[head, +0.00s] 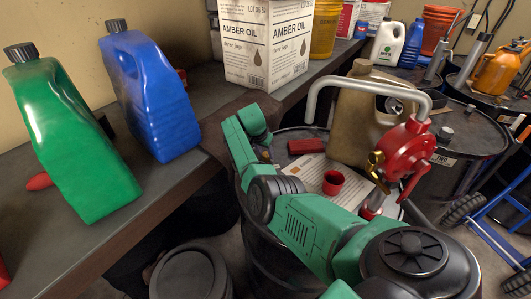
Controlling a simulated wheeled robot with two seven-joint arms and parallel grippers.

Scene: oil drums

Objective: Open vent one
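The nearest dark drum (270,255) stands below the bench's right side, largely behind my green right arm. I cannot make out a vent marked one on its top. My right arm crosses the drum, and its far end bends down over the drum top's left part. My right gripper (264,152) is small and mostly hidden there; whether its fingers are open or touch anything cannot be told. A red hand pump (407,147) with a brass spout and a grey bent pipe stands over the drum's right side. My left gripper is not in view.
A paper sheet (309,172), a red cup (333,183), a red block (306,146) and a tan jug (362,120) are around the drum top. A drum labelled TWO (462,150) stands right. The bench holds green (75,140) and blue (150,95) jugs and an oil carton (262,45).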

